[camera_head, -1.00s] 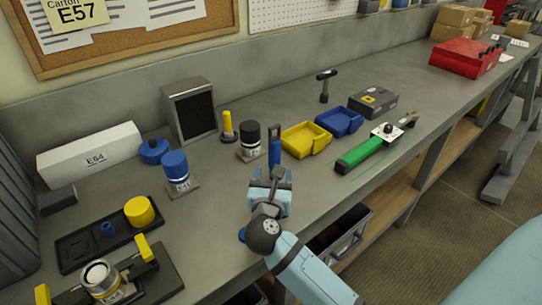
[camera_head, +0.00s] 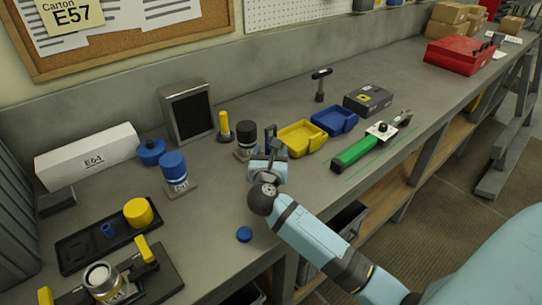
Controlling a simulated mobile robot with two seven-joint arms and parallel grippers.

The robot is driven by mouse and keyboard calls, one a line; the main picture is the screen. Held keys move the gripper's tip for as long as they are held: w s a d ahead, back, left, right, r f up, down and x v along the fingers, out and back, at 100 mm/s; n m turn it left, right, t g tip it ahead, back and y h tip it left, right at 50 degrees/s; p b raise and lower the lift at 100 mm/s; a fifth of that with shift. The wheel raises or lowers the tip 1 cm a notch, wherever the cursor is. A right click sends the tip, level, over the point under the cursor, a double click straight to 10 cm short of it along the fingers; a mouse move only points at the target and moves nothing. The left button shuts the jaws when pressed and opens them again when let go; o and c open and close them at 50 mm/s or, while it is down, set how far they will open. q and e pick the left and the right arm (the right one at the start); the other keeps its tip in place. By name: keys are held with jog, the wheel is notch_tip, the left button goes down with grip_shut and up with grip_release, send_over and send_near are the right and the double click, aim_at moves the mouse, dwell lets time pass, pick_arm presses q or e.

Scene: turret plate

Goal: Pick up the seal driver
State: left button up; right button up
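My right gripper (camera_head: 270,145) is in the head view, its arm coming in from the right. It is over the bench just left of the yellow bin, at the place where an upright blue-handled tool stood a second ago. That tool is now mostly hidden by the gripper. I cannot tell whether the fingers are around it, touching it, or open or shut. Another upright tool with a yellow handle (camera_head: 224,124) stands to the left, behind the black-capped can (camera_head: 246,136). No label shows which tool is the seal driver. My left gripper is not in view.
The yellow bin (camera_head: 300,139) and blue bin (camera_head: 335,121) are close on the right. A blue-capped can (camera_head: 174,167) stands left, and a blue disc (camera_head: 244,234) lies near the front edge. A green-handled tool (camera_head: 352,152) lies farther right. The bench centre is fairly clear.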

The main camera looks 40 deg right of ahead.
jog(key=c, duration=1)
jog(key=shift+c, duration=0.2)
jog(key=shift+r, duration=0.15)
